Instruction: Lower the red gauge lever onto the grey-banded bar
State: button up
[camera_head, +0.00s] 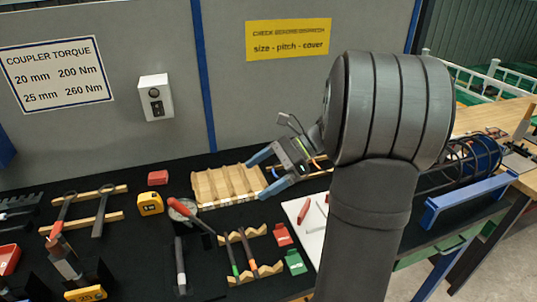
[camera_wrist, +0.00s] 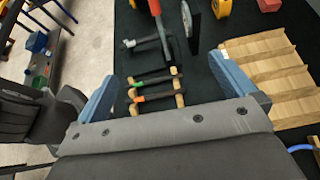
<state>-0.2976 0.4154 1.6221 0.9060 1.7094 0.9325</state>
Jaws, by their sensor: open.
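The red gauge lever (camera_head: 188,216) sits at a slant beside a round pale dial (camera_head: 182,207) left of centre on the black bench. In the wrist view the lever (camera_wrist: 155,8) is cut off by the top edge. A dark bar with a greyish band (camera_head: 180,265) lies just in front of the dial; its band is hard to make out. My gripper (camera_head: 264,175) is open and empty, above the bench to the right of the lever.
A wooden rack (camera_head: 252,262) holds green- and orange-banded bars right of the dark bar. A ribbed wooden tray (camera_head: 228,186) lies beside my gripper. A yellow tape measure (camera_head: 150,203) and red box (camera_head: 158,178) stand left. A rebar cage (camera_head: 460,165) is far right.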

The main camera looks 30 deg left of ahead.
jog(key=shift+c, duration=0.2)
jog(key=shift+s, duration=0.15)
jog(key=c, duration=0.4)
jog(key=shift+m+t+y, duration=0.4)
jog(key=shift+t+y, duration=0.2)
jog(key=shift+t, duration=0.1)
jog(key=s+r, duration=0.2)
jog(key=s, duration=0.1)
jog(key=s+a+r, duration=0.1)
jog(key=shift+s, duration=0.2)
jog(key=c, duration=1.4)
jog(key=shift+s+a+r, duration=0.1)
jog(key=shift+s+a, duration=0.05)
jog(key=shift+s, duration=0.2)
grip_shut()
send_near(183, 206)
jog(key=shift+y, duration=0.3)
jog(key=x, duration=0.7)
jog(key=shift+f, duration=0.2)
jog(key=shift+t, duration=0.3)
